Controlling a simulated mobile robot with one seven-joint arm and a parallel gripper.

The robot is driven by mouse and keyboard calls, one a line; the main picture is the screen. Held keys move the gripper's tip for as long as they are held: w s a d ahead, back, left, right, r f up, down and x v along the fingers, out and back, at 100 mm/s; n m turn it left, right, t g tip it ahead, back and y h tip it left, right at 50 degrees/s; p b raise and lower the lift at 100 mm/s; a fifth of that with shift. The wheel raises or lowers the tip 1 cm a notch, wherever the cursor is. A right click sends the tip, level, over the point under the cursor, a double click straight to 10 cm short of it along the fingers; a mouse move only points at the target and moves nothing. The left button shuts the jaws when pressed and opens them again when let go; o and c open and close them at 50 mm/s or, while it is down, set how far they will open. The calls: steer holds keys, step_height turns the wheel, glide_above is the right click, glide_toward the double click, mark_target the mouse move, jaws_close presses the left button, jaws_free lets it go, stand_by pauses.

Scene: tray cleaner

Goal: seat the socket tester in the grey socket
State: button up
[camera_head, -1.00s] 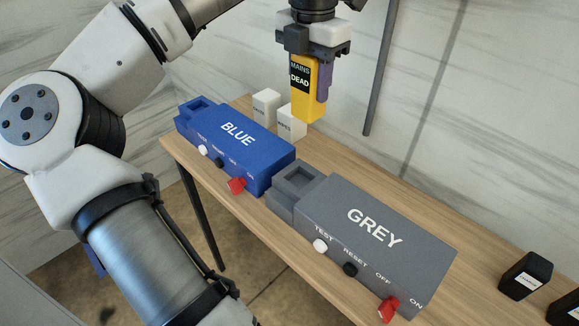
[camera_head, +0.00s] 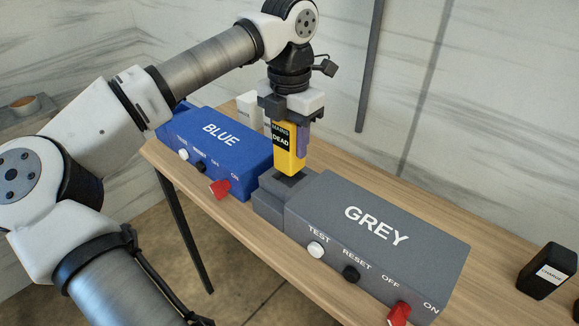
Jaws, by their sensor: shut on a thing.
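The yellow socket tester (camera_head: 290,160) has a black panel reading MAINS and DEAD. My gripper (camera_head: 290,121) is shut on its upper part and holds it upright. The tester's lower end is over the socket end (camera_head: 278,197) of the grey unit (camera_head: 385,232). The tester hides most of the socket opening, so I cannot tell whether its tip is just above the opening or slightly inside it. The grey unit has a white TEST button (camera_head: 316,250), a black RESET button (camera_head: 351,273) and a red switch (camera_head: 399,313).
The blue unit (camera_head: 222,152) stands close on the left, its red switch (camera_head: 220,187) near the grey socket end. A black block (camera_head: 547,271) is at the right of the wooden table (camera_head: 440,215).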

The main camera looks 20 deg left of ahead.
mark_target(289, 157)
steer(key=shift+f+b, duration=1.4)
steer(key=shift+f, duration=0.75)
steer(key=shift+f, duration=0.2)
steer(key=o, duration=1)
steer(key=shift+o, duration=0.2)
